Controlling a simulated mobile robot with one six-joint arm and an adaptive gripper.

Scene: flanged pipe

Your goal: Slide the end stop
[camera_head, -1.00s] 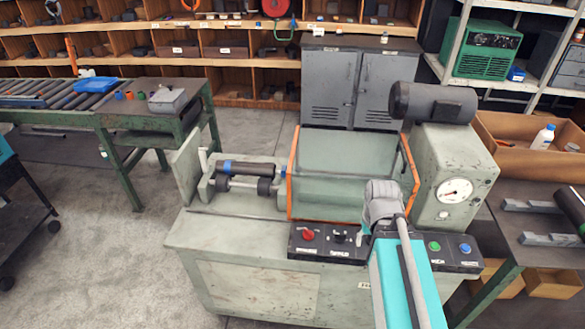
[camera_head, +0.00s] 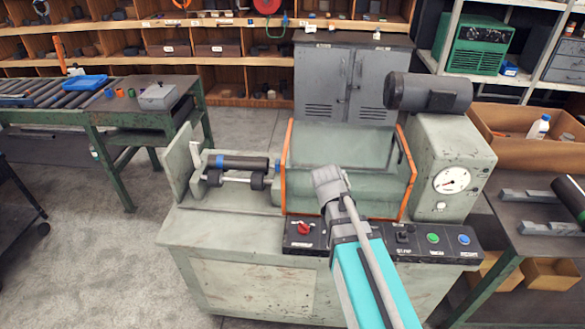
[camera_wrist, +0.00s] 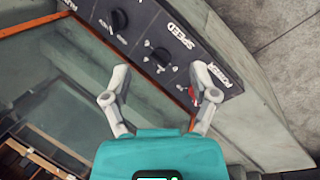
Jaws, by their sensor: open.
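A pale green upright plate (camera_head: 180,158), which looks like the end stop, stands at the left end of the machine bed (camera_head: 210,215) in the head view. To its right, a dark pipe with a blue band (camera_head: 238,162) lies on black rollers (camera_head: 257,181). My gripper (camera_wrist: 160,68) is open and empty in the wrist view, with its fingers apart over the control panel (camera_wrist: 150,42). In the head view my arm reaches over the panel, right of the plate and pipe; the fingertips are not discernible there. The plate is not seen in the wrist view.
An orange-edged clear guard (camera_head: 340,150) covers the machine's middle. A red knob (camera_head: 304,228) and green and blue buttons sit on its front panel. A motor (camera_head: 428,92) and gauge (camera_head: 451,180) are at right. Floor left of the machine is open.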

